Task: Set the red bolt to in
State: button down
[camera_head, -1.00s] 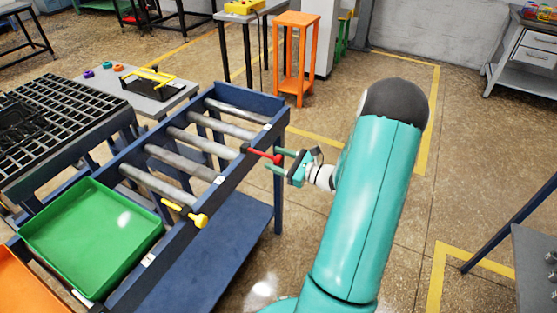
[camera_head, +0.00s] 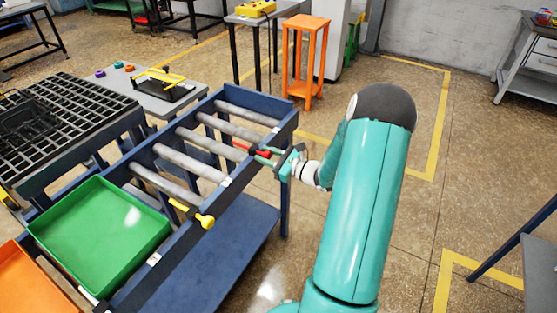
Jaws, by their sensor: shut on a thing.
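The red bolt (camera_head: 240,145) sits in the near side rail of the blue roller table, close to its far right end. Its thin red rod reaches inward from the rail over the rollers. My gripper (camera_head: 264,156), with teal fingers, is shut on the bolt's outer end, at the rail. The fingers hide part of the bolt's head.
A yellow bolt (camera_head: 205,220) sits in the same rail further left, its head sticking out. A green tray (camera_head: 100,235) and an orange tray (camera_head: 35,290) lie at the left end. An orange stand (camera_head: 304,60) is behind.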

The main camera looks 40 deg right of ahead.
jog(key=shift+w, duration=0.2)
jog(key=c, duration=1.4)
grip_release()
jog(key=o, duration=0.3)
jog(key=shift+w, duration=0.2)
jog(key=shift+o, duration=0.2)
jog(key=shift+s, duration=0.25)
jog(key=shift+w, duration=0.1)
jog(key=v, duration=1.4)
jog(key=shift+a, duration=0.1)
jog(key=shift+r, duration=0.1)
